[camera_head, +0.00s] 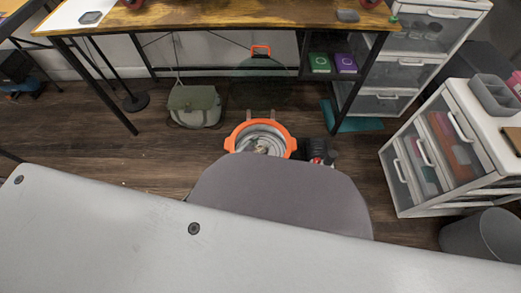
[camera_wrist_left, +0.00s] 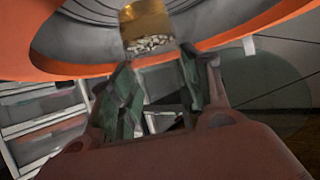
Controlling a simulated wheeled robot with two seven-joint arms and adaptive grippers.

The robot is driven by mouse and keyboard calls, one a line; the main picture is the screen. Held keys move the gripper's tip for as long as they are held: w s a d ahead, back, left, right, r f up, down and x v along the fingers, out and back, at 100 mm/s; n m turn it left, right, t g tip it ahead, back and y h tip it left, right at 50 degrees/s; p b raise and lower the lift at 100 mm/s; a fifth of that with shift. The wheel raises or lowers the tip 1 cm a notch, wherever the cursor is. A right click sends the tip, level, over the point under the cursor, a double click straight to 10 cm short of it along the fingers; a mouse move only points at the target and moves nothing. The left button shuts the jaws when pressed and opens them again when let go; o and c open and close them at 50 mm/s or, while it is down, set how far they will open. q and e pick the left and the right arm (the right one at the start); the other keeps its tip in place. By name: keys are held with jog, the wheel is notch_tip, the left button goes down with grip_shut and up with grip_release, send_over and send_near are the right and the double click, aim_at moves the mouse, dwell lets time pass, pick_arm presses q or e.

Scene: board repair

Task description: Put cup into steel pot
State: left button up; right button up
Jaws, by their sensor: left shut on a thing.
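The steel pot (camera_head: 280,128) stands on the floor in the head view, with an orange rim and a grey metal inside. The pot's orange rim and steel inside also fill the top of the left wrist view (camera_wrist_left: 255,22). A brown-gold cup (camera_wrist_left: 145,15) with a pale, grainy patch below it shows at the fingertips, against the pot's inside. My left gripper (camera_wrist_left: 157,62) is shut on the cup, its dark green fingers either side. A small pale shape shows inside the pot in the head view; its details are too small to tell. My right gripper is not in view.
A grey rounded shape (camera_head: 280,200) hides the floor in front of the pot. A lid with an orange handle (camera_head: 261,48) stands behind it. A green bag (camera_head: 194,105) lies to its left. White drawer units (camera_head: 400,187) stand right. A wooden desk (camera_head: 220,14) is behind.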

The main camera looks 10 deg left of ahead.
pick_arm(q)
jog(key=shift+f+b, duration=0.7)
jog(key=shift+f, duration=0.75)
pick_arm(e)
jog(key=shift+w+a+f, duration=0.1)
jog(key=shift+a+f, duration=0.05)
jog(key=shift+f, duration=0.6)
pick_arm(q)
jog(key=shift+f, duration=0.6)
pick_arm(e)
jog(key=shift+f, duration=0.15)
pick_arm(q)
jog(key=o, duration=1)
jog(key=shift+r, duration=0.1)
jog(key=shift+r, duration=0.55)
jog(key=shift+p+v, duration=0.6)
jog(key=shift+v, duration=0.5)
jog(key=shift+p+v, duration=2.1)
jog(key=shift+v, duration=2.75)
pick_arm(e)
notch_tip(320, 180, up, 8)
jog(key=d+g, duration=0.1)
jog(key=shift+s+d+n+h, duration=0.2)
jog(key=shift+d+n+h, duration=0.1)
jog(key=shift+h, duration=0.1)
